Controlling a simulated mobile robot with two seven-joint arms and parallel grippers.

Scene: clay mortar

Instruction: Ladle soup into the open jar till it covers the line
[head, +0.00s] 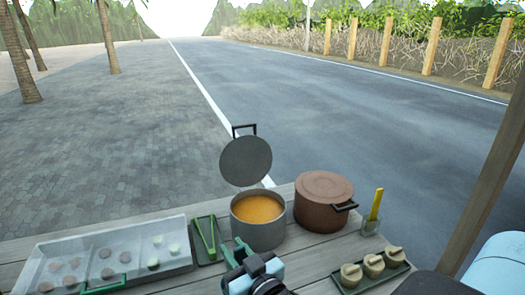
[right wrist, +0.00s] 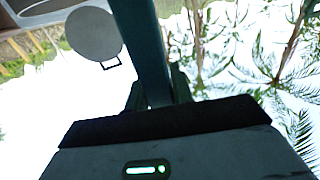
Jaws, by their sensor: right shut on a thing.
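A grey pot (head: 258,232) of orange soup (head: 257,209) stands open on the wooden table. Its round grey lid (head: 246,161) is tilted up behind it and also shows in the right wrist view (right wrist: 93,35). My right gripper (head: 243,250) is in front of the pot. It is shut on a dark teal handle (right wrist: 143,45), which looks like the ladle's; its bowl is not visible. A small clear container (head: 370,228) with a yellow stick stands at the right. I cannot tell whether this is the jar, and no fill line shows. My left gripper is not in view.
A brown lidded pot (head: 322,205) stands close right of the soup pot. A green tray (head: 350,284) holds several pale lidded cups.

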